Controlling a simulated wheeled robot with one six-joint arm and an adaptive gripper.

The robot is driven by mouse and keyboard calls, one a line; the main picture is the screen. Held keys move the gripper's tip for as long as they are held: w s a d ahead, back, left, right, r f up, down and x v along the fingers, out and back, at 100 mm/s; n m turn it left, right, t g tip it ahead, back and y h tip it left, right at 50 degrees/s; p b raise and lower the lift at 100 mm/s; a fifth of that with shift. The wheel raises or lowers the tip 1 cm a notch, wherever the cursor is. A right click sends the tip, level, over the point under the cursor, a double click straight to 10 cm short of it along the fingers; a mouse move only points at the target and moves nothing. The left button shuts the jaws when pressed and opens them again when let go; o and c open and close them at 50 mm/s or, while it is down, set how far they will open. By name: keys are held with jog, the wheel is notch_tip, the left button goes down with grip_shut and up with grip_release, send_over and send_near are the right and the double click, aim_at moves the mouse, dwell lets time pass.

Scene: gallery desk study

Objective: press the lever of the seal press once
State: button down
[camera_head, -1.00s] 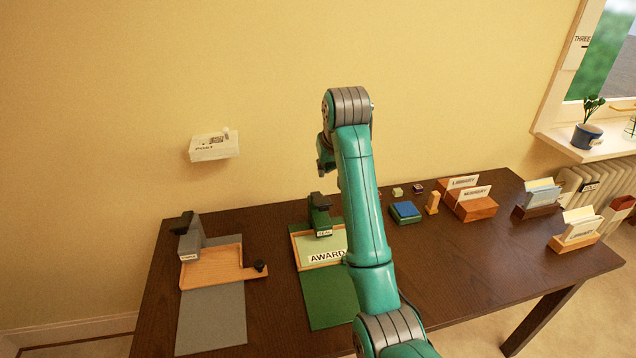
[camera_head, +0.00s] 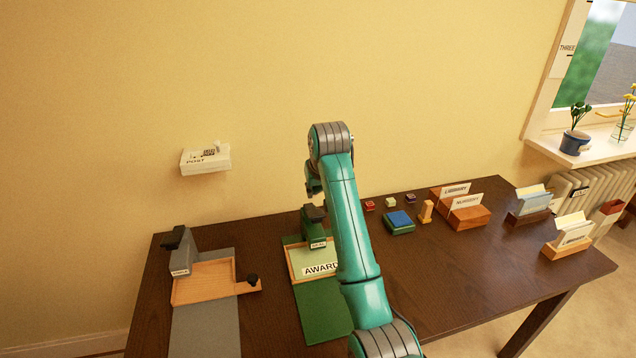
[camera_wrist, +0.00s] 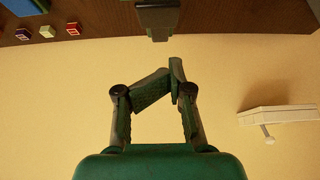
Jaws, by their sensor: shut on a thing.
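A green press (camera_head: 313,238) with a dark lever (camera_head: 314,213) stands at the back of a tray on the desk, left of my arm. A card reading "AWARD" (camera_head: 318,268) lies in the tray in front of it. A grey press (camera_head: 183,262) with a black lever (camera_head: 174,237) stands farther left. My gripper (camera_wrist: 172,78) has its fingertips together in the wrist view, with no thing visible between them. The dark lever end (camera_wrist: 157,18) appears beyond the fingertips, with a gap in the picture. In the head view my arm partly hides the gripper and tray.
A blue-topped pad (camera_head: 399,221), a wooden stamp (camera_head: 426,211) and small coloured blocks (camera_head: 369,205) lie right of my arm. Card holders (camera_head: 468,215) stand farther right. A white "POST" box (camera_head: 206,158) is on the wall behind. The desk's front right (camera_head: 470,275) is clear.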

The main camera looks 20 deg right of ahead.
aim_at(315, 212)
notch_tip(315, 212, down, 5)
jog(key=shift+w+r, duration=0.1)
jog(key=shift+f, duration=0.45)
jog(key=shift+s, duration=0.2)
